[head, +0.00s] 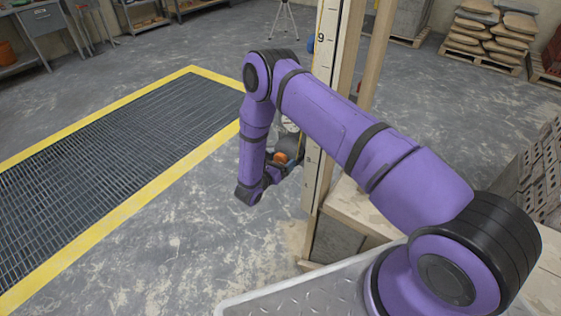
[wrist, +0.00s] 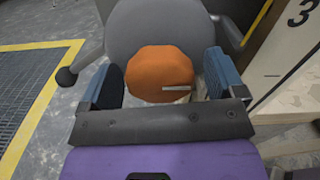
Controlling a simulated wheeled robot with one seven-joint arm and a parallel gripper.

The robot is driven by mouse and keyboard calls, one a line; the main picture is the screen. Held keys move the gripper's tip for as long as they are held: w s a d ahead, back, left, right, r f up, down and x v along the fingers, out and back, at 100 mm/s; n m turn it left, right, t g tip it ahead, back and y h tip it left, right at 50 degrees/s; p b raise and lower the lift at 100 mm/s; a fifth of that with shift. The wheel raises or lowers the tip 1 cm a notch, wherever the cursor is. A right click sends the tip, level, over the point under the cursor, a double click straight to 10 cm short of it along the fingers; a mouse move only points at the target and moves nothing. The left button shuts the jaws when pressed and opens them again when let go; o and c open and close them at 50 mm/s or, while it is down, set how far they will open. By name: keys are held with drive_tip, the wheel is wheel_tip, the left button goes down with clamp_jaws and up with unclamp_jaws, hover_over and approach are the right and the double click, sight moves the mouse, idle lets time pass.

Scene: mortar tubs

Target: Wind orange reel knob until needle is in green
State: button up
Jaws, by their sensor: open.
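The orange reel knob (wrist: 158,74) is faceted with a pale mark on its face. In the wrist view it sits between the two blue-padded fingers of my gripper (wrist: 165,85). A grey round reel body (wrist: 160,22) is behind the knob. In the head view the knob (head: 281,158) shows beside my gripper (head: 277,172), partly hidden by my arm. A pale dial (head: 289,125) shows above it, mostly covered. I cannot make out a needle or green zone.
A wooden post with a numbered scale (head: 325,90) stands right behind the reel. A wooden bench (head: 355,208) and stacked blocks (head: 540,180) are at the right. A yellow-edged floor grating (head: 120,130) lies at the left, with open floor around it.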

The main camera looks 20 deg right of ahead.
drive_tip(key=c, duration=0.9)
drive_tip(key=m, duration=0.5)
drive_tip(key=shift+a+m, duration=0.1)
drive_tip(key=shift+m, duration=0.2)
drive_tip(key=m, duration=1)
drive_tip(key=shift+m, duration=0.4)
drive_tip(key=m, duration=0.5)
drive_tip(key=shift+m, duration=0.3)
